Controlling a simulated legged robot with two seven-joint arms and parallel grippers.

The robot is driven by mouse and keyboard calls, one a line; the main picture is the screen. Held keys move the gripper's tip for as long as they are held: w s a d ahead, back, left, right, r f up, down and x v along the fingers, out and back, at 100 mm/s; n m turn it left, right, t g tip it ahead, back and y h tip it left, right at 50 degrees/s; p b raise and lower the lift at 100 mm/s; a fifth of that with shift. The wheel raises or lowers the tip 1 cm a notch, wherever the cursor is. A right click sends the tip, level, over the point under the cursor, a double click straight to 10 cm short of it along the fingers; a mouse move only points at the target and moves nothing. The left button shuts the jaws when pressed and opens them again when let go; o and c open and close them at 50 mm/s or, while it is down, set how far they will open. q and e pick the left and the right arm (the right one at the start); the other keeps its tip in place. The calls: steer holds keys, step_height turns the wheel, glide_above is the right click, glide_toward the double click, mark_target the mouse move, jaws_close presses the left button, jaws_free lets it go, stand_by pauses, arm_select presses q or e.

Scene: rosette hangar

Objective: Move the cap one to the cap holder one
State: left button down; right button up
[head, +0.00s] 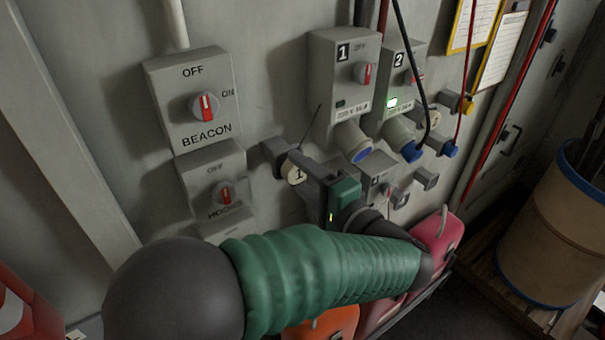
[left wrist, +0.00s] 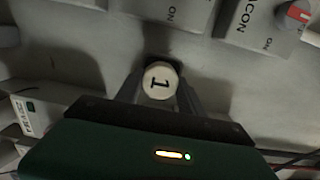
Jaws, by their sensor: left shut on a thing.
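Cap one (head: 295,174) is a round cream cap with a black "1" on its face. In the left wrist view the cap (left wrist: 160,81) sits between the two fingertips. My left gripper (head: 302,177) is shut on it, close to the wall. A small grey block (head: 273,156) sticks out of the wall just behind and left of the cap; it looks like cap holder one. I cannot tell whether the cap touches it. Socket one (head: 354,145), below the box marked 1, is uncovered and shows blue inside. My right gripper is not in view.
Switch boxes BEACON (head: 190,105) and HOOKS (head: 212,185) are left of the gripper. Box 2 (head: 399,85) has a blue plug (head: 411,152) with a black cable. Other small wall fittings (head: 426,179) stand to the right.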

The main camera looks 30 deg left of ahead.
arm_select(q)
steer(key=shift+a, duration=0.1)
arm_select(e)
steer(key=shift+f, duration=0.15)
arm_select(q)
steer(key=shift+b, duration=0.3)
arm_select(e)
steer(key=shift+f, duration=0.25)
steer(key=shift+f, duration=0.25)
arm_select(q)
steer(key=shift+w+a+b, duration=0.25)
steer(key=shift+a+b, duration=0.1)
steer(key=shift+a, duration=0.05)
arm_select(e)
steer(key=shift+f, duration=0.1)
arm_select(q)
steer(key=shift+a+r, duration=0.1)
steer(key=shift+r, duration=0.15)
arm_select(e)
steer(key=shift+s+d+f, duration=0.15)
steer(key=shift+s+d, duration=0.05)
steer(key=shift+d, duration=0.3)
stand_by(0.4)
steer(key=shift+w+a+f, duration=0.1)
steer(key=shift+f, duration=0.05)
